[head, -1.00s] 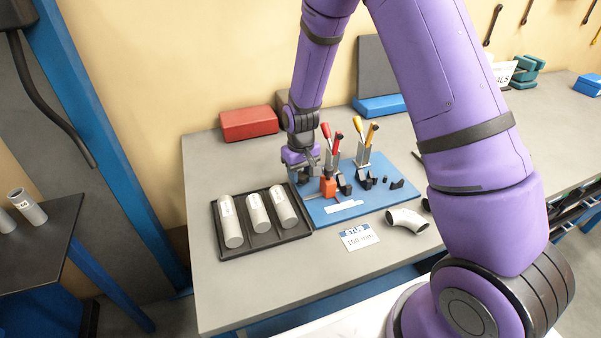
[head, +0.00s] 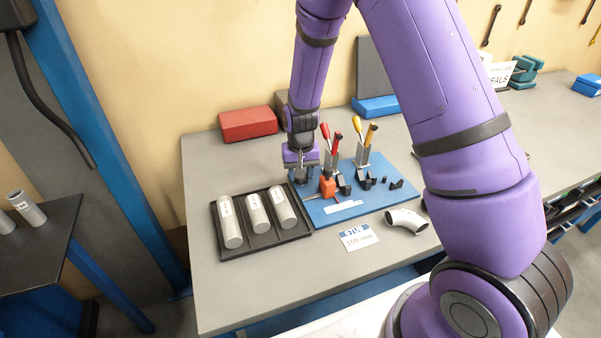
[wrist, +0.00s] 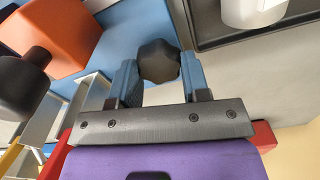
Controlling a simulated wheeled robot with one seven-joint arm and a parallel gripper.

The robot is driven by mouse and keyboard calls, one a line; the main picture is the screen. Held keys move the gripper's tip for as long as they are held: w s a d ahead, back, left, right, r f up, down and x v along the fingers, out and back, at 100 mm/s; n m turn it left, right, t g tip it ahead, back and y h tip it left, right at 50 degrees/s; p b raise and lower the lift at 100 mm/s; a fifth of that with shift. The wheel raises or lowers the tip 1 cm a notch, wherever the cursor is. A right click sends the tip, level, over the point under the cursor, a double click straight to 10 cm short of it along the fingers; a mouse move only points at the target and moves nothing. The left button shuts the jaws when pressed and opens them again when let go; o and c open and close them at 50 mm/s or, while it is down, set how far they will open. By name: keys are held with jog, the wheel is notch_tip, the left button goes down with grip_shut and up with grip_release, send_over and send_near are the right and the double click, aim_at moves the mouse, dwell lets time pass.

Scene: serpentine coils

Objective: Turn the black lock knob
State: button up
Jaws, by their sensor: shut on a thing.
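The black lock knob (wrist: 159,61) shows in the wrist view as a dark lobed knob. My gripper (wrist: 158,75) has its two blue fingers on either side of it, shut on it. In the head view my gripper (head: 303,176) is low over the left edge of the blue board (head: 372,207), and the knob cannot be made out there. An orange block (head: 328,187) with a dark top stands on the board just right of my gripper; an orange body (wrist: 50,35) also shows at the upper left of the wrist view.
A black tray (head: 262,240) with three grey cylinders lies left of the board. Red-handled (head: 336,143) and yellow-handled (head: 357,126) clamps stand on the board, close to my gripper. A pipe elbow (head: 405,219) and a label card (head: 357,238) lie in front.

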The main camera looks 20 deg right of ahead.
jog(key=shift+w+r, duration=0.1)
jog(key=o, duration=0.9)
jog(key=shift+o, duration=0.2)
notch_tip(320, 180, up, 11)
jog(key=s+d+r+n+t, duration=0.1)
jog(key=s+d+r, duration=0.1)
jog(key=s+r, duration=0.55)
jog(key=s+d+r+t, duration=0.15)
jog(key=s+r, duration=0.25)
jog(key=r, duration=0.6)
jog(key=s+d+r+t, duration=0.1)
jog(key=s+r, duration=0.1)
jog(key=s, duration=0.4)
jog(key=s+d+r, duration=0.1)
jog(key=s+r, duration=0.2)
jog(key=s, duration=0.3)
jog(key=s+d+r+n+t, duration=0.1)
jog(key=s+r, duration=0.1)
jog(key=s, duration=0.4)
jog(key=shift+s+d+r+t, duration=0.15)
jog(key=shift+s+r+t, duration=0.1)
jog(key=shift+r+t, duration=0.1)
